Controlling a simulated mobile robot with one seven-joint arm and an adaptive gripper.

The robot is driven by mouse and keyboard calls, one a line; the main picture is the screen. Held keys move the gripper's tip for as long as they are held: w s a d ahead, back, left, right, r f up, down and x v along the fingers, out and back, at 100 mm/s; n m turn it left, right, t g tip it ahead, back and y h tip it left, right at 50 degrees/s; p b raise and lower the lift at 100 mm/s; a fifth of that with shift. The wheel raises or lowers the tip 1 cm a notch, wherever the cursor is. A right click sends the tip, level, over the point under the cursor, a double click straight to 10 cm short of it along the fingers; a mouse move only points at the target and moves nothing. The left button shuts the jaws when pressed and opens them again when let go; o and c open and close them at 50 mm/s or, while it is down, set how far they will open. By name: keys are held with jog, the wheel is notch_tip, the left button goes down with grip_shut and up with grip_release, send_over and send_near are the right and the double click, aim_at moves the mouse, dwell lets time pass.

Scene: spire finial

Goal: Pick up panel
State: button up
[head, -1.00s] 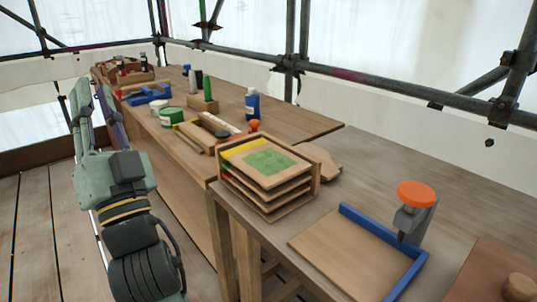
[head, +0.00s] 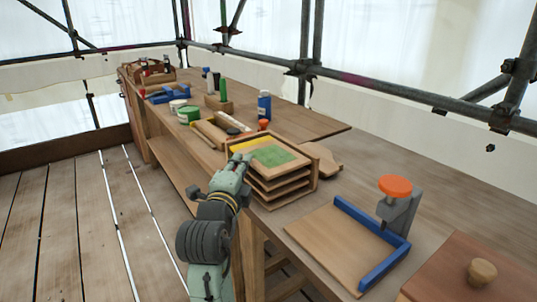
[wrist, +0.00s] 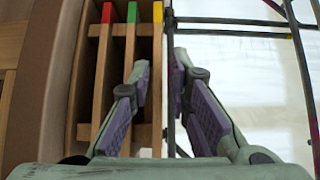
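A wooden rack (head: 312,184) on the workbench holds several flat panels stacked in slots. The top panel has a yellow strip along one edge and a green patch (head: 272,156) on its face. In the wrist view the panels stand as upright strips with a red end (wrist: 107,13), a green end (wrist: 131,12) and a yellow end (wrist: 157,12). My gripper (wrist: 161,68) is open. The yellow-ended panel shows between its fingers, nearer the left one; contact cannot be told. In the head view my gripper (head: 243,160) is at the rack's left front side.
A blue-edged wooden board (head: 345,243) with an orange-knobbed clamp (head: 396,187) lies right of the rack. A brown lid with a wooden knob (head: 481,272) is at the lower right. Bottles, a green tin (head: 188,114) and tools stand along the bench behind.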

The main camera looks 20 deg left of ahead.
aim_at(269, 158)
jog(key=w+p, duration=0.1)
jog(key=w, duration=0.3)
jog(key=shift+w+f, duration=0.15)
jog(key=shift+w, duration=0.3)
grip_shut()
